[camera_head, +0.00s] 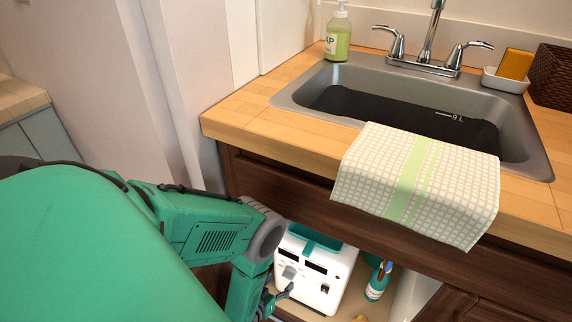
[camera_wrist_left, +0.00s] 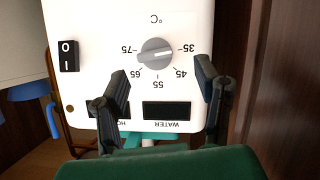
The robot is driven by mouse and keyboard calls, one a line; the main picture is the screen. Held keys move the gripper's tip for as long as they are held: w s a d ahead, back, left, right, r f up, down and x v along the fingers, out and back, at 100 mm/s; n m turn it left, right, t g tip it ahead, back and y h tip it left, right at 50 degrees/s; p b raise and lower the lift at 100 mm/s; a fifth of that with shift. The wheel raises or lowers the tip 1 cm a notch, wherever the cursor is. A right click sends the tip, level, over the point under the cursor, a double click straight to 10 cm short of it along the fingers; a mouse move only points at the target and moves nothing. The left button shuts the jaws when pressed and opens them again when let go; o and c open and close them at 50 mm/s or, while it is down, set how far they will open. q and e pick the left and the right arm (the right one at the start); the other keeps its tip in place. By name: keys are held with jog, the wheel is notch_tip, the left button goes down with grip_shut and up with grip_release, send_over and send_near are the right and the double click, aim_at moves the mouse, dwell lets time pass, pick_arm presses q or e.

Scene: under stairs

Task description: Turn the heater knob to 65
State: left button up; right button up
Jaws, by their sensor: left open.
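The white heater (camera_head: 318,270) stands in the cabinet under the sink; its front fills the middle of the left wrist view, upside down. The round grey knob (camera_wrist_left: 156,54) sits among the marks 35, 45, 55, 65 and 75. Its ridge lies nearly level, slightly tilted; I cannot tell for sure which end is the pointer. The knob also shows in the head view (camera_head: 289,272). My left gripper (camera_wrist_left: 163,76) is open, its two dark fingers apart at the face's lower part, with nothing between them. It appears apart from the knob. My right gripper is not in view.
A black rocker switch (camera_wrist_left: 68,56) and dark WATER display (camera_wrist_left: 167,111) are on the heater face. The wooden counter (camera_head: 262,122) and hanging towel (camera_head: 415,185) overhang the cabinet opening.

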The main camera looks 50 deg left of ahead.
aim_at(287, 276)
pick_arm(q)
jog(key=x, duration=0.1)
jog(key=b+x, duration=0.1)
jog(key=x, duration=0.1)
jog(key=shift+w+d+f, duration=0.15)
jog(key=shift+w, duration=0.5)
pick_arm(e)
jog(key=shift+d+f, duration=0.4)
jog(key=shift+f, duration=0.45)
pick_arm(q)
jog(key=shift+c, duration=0.5)
jog(key=shift+f, duration=0.1)
jog(key=c, duration=1.1)
jog(key=shift+o, duration=0.3)
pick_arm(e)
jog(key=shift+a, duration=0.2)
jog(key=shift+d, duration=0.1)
